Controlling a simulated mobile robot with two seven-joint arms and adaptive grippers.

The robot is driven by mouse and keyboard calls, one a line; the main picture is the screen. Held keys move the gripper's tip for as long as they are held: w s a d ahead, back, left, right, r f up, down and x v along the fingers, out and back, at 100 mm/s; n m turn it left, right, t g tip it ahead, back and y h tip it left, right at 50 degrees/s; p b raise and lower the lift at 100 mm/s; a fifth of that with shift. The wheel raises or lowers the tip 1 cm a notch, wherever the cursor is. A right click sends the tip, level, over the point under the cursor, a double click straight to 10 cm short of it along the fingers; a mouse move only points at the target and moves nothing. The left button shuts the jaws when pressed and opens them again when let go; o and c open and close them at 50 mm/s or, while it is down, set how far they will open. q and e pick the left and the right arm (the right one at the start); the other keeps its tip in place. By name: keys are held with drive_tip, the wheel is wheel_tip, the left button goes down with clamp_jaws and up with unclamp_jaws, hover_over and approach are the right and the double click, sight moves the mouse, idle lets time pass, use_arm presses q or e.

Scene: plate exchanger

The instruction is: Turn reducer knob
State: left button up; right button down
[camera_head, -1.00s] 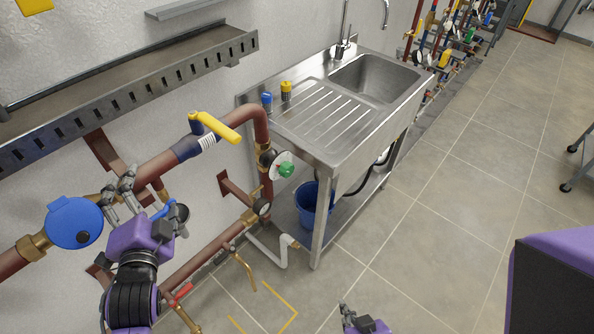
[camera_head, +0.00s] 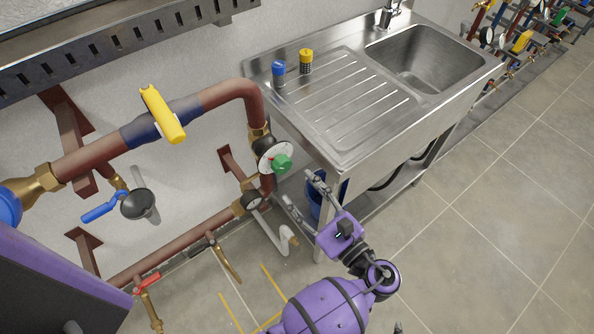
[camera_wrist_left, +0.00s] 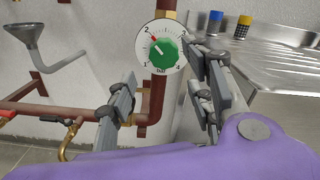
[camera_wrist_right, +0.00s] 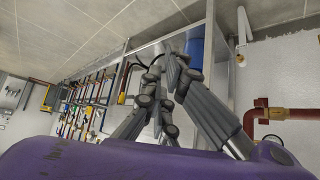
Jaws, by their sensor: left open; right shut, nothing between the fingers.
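The green reducer knob (camera_head: 281,164) sits on a round white dial on the brown pipe, left of the sink. In the left wrist view, the knob (camera_wrist_left: 162,50) faces me, with dial numbers around it and a red mark near 2. My left gripper (camera_head: 303,191) is open, just right of and below the knob in the head view, apart from it. In the left wrist view its fingers spread below and on both sides of the dial.
The steel sink (camera_head: 350,130) stands close to the right of the knob. A yellow valve handle (camera_head: 163,116) and a grey funnel (camera_head: 138,204) are on the left. Open tiled floor (camera_head: 480,230) spreads on the right.

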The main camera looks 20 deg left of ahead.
sight(283, 171)
use_arm(q)
drive_tip(key=x, duration=0.5)
drive_tip(key=shift+w+a+r+p, duration=0.15)
drive_tip(key=shift+p, duration=0.2)
drive_tip(key=shift+w+a, duration=0.3)
drive_tip(key=shift+a, duration=0.05)
use_arm(e)
drive_tip(key=shift+s+d+r, duration=0.1)
drive_tip(key=shift+s+r, duration=0.05)
drive_tip(key=shift+s, duration=0.3)
use_arm(q)
drive_tip(key=shift+c, duration=0.3)
drive_tip(key=c, duration=1)
use_arm(e)
drive_tip(key=shift+w, duration=0.15)
